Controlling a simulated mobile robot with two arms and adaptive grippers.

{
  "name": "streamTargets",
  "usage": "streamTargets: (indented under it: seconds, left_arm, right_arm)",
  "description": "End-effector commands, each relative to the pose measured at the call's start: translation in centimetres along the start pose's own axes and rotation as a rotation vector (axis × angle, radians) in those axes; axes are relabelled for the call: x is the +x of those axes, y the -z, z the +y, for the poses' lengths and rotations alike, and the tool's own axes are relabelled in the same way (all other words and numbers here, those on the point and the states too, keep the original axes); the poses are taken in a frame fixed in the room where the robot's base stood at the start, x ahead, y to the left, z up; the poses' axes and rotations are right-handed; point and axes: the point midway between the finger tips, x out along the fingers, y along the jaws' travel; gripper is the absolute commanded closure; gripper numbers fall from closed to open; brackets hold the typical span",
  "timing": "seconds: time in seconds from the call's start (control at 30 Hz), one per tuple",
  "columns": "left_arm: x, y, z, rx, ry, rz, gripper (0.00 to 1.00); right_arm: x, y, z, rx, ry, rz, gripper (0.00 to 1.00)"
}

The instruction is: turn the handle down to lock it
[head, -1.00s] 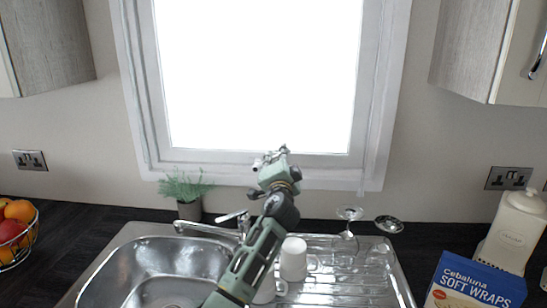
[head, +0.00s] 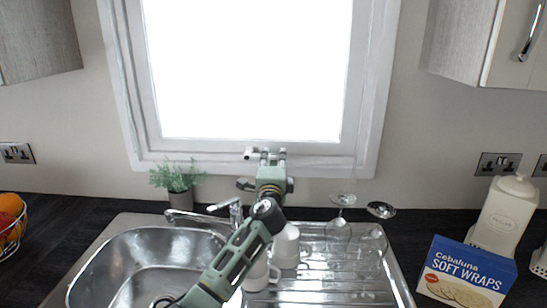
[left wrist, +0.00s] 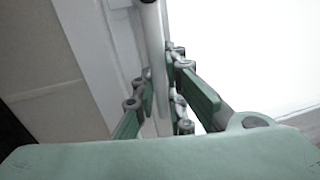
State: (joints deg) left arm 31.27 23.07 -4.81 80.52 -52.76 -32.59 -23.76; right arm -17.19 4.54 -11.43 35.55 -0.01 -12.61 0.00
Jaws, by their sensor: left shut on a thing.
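The window (head: 150,160) stands behind the sink with its white frame around a bright pane. Its handle is a pale grey bar (left wrist: 152,40), which runs between my fingers in the left wrist view. In the head view a pale end of the handle (head: 250,153) shows just left of my fingers, at the bottom of the frame. My left gripper (head: 266,158) is shut on the handle. The green and grey fingers lie on both sides of the bar in the left wrist view. The handle's base is mostly hidden by the gripper. My right gripper is not in view.
The steel sink (head: 125,235) and drainer lie below my left arm. The tap (head: 235,212), white mugs (head: 285,245) and upturned glasses (head: 381,210) are close to it. A potted plant (head: 178,180) stands left. A wraps box (head: 465,275) is at right.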

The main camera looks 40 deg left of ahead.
Motion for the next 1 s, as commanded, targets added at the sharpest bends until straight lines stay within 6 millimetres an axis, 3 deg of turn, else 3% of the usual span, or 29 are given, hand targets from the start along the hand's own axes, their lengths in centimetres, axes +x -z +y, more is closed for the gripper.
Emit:
streamTargets:
  seconds: [0.37, 0.4, 0.63, 1.0]
  left_arm:
    - [-0.11, 0.16, 0.38, 0.015, -0.003, 0.005, 1.00]
    - [-0.12, 0.16, 0.39, 0.015, -0.004, 0.005, 0.88]
    - [-0.09, 0.11, 0.30, 0.011, -0.003, 0.004, 0.69]
    - [-0.48, 0.07, 0.23, 0.009, -0.001, 0.003, 0.69]
  right_arm:
    - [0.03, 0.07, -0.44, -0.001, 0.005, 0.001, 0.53]
    - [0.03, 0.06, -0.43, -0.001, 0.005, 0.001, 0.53]
    - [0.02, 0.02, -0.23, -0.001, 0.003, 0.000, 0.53]
    - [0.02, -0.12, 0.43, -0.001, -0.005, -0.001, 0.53]
